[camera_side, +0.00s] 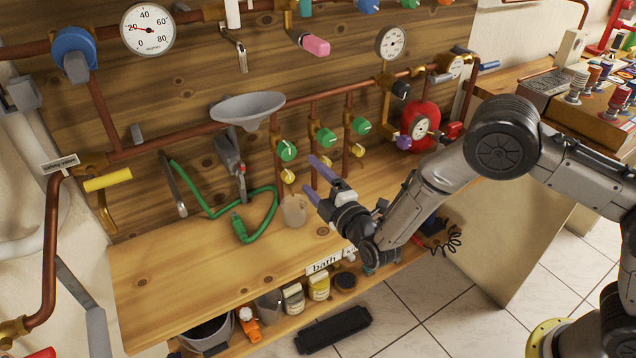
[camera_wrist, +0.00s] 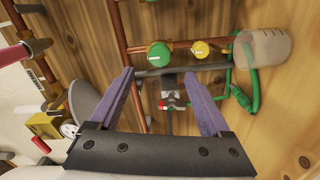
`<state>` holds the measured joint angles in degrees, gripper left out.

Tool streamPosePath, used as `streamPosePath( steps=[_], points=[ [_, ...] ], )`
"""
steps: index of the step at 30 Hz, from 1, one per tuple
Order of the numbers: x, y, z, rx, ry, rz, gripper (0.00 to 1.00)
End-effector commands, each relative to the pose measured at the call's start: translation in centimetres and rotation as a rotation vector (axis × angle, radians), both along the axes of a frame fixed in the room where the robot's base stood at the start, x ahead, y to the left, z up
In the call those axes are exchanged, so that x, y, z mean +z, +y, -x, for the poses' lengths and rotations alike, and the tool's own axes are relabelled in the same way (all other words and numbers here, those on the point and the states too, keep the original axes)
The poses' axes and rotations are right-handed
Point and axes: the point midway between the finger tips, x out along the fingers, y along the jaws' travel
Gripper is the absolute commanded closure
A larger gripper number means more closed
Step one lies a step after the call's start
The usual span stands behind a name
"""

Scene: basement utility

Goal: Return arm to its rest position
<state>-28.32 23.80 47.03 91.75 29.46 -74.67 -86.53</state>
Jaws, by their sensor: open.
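My gripper (camera_side: 312,178) is open, with its two purple fingers spread and nothing held between them. In the side view it is above the wooden bench (camera_side: 190,262), in front of the pipes and valves on the wooden wall. In the wrist view the gripper (camera_wrist: 165,90) frames a metal bracket piece with a red tip (camera_wrist: 172,103) in the background. A translucent cup (camera_side: 294,210) stands on the bench just below and left of the fingers in the side view. The cup also shows at the upper right of the wrist view (camera_wrist: 264,50).
Green-knobbed valves (camera_side: 324,137) and copper pipes line the wall close by. A green hose (camera_side: 262,196) lies left of the cup. A red gauge vessel (camera_side: 418,125) is right of the gripper. The bench's front left is clear. Bottles (camera_side: 293,298) stand on the shelf below.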

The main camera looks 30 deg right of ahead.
Motion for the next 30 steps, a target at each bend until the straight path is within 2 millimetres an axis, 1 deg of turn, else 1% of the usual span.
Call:
streamPosePath(
  steps=[1,3,7,19,22,23,26,29,30],
  points=[
    [0.0,0.0,0.6,0.001,0.001,-0.001,0.19],
    [0.0,0.0,1.2,0.001,0.0,0.0,0.19],
    [0.0,0.0,1.8,0.001,0.0,0.0,0.19],
    [0.0,0.0,1.8,0.0,0.0,0.0,0.19],
    [0.3,-0.7,1.6,-0.012,-0.005,-0.003,0.19],
    [0.8,-1.0,1.4,-0.02,-0.014,-0.008,0.19],
    [4.4,-2.4,0.4,-0.051,-0.071,-0.038,0.19],
    [10.2,-4.7,-0.3,-0.09,-0.158,-0.079,0.19],
    [12.8,-5.8,-0.3,-0.101,-0.19,-0.095,0.19]
  ],
)
